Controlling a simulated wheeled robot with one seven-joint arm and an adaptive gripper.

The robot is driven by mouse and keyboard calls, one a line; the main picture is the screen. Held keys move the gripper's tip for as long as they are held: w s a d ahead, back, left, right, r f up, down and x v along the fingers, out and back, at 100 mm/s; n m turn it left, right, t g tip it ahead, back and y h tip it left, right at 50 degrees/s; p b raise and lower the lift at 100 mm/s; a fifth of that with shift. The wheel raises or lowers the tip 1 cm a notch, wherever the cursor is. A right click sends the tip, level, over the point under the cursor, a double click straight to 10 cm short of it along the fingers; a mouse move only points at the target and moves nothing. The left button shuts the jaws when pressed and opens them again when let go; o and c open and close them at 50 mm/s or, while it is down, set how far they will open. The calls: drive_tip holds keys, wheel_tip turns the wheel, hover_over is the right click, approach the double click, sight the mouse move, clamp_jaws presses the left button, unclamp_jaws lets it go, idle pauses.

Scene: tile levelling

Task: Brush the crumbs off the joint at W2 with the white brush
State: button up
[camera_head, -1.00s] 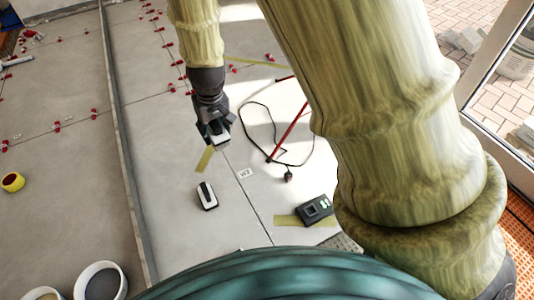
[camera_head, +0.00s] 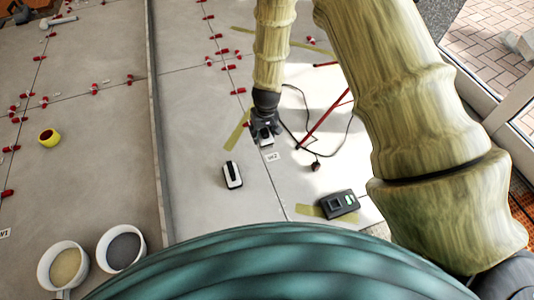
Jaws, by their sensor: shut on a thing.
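My gripper (camera_head: 265,134) points down close to the floor beside the small W2 label (camera_head: 271,156). It is shut on a small white thing (camera_head: 267,142), apparently the white brush, mostly hidden by the fingers. The tile joint (camera_head: 274,187) runs past the W2 label toward my base. Whether the brush touches the floor cannot be told. Crumbs on the joint are too small to make out or are hidden under the gripper. A separate white block with a black top (camera_head: 232,175) lies on the tile, left of the joint.
A dark boxy device (camera_head: 340,204) sits on the right. A black cable and red rod (camera_head: 325,118) lie right of my gripper. A metal strip (camera_head: 157,130) crosses the floor. Red clips dot the joints.

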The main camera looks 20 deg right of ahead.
drive_tip(key=f+b, duration=0.2)
drive_tip(key=f, duration=0.4)
drive_tip(key=d+f+b, duration=0.1)
drive_tip(key=f+b, duration=0.1)
drive_tip(key=f, duration=0.5)
drive_tip(key=f+b, duration=0.2)
drive_tip(key=f, duration=0.4)
drive_tip(key=shift+s+d+f+b, duration=0.25)
drive_tip(key=shift+s+f+b, duration=0.05)
drive_tip(key=shift+s+b, duration=0.1)
drive_tip(key=shift+r, duration=0.1)
